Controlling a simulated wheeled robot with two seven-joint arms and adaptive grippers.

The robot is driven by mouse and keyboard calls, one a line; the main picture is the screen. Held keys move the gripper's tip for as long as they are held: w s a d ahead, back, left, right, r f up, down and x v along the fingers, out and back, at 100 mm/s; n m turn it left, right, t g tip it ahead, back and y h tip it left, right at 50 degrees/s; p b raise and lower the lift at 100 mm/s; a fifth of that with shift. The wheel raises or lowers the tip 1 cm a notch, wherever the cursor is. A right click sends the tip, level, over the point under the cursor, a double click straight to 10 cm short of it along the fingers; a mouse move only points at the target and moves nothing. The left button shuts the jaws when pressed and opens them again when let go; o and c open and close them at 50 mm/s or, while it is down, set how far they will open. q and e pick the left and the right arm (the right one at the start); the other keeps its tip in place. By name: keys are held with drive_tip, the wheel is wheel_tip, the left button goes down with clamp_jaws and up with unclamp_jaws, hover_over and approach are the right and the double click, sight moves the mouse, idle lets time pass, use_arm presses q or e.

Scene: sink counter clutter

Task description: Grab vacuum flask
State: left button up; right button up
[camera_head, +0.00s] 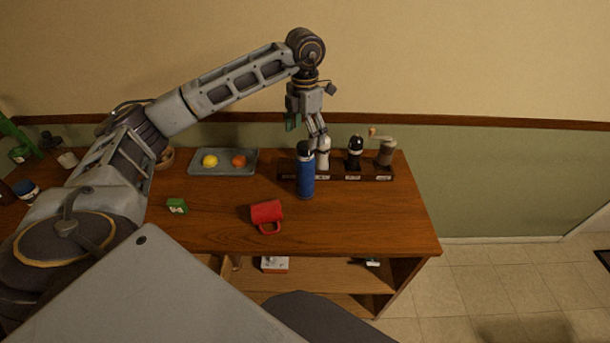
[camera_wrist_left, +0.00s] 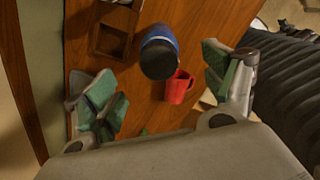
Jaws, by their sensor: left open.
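The vacuum flask (camera_head: 306,176) is a blue cylinder with a black lid, standing upright on the wooden counter. It stands in front of the dark rack, close to its left part. My left gripper (camera_head: 306,127) is open and empty, above and behind the flask's lid. In the left wrist view, the flask (camera_wrist_left: 159,52) shows from above, between and beyond the spread green-padded fingers of my left gripper (camera_wrist_left: 162,83). I see no contact between them. My right gripper is not in view.
A red mug (camera_head: 266,214) lies left and in front of the flask. The dark rack (camera_head: 347,175) holds a white bottle, a black-and-white bottle and a grinder. A grey tray (camera_head: 223,171) carries two fruits. A small green box (camera_head: 177,206) is at left. The counter's right front is clear.

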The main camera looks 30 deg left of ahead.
sight(305, 144)
use_arm(q)
wheel_tip(305, 144, down, 4)
drive_tip(key=shift+r, duration=0.25)
drive_tip(key=shift+f, duration=0.75)
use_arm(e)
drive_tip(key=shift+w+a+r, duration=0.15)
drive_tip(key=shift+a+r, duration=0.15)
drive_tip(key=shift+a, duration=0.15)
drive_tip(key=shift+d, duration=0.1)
use_arm(q)
drive_tip(key=shift+f+p, duration=0.15)
drive_tip(key=shift+p, duration=0.15)
drive_tip(key=shift+f+p, duration=0.3)
drive_tip(key=shift+f, duration=0.35)
drive_tip(key=shift+w+f+p, duration=0.15)
drive_tip(key=shift+f+p, duration=0.2)
drive_tip(key=shift+f, duration=1.4)
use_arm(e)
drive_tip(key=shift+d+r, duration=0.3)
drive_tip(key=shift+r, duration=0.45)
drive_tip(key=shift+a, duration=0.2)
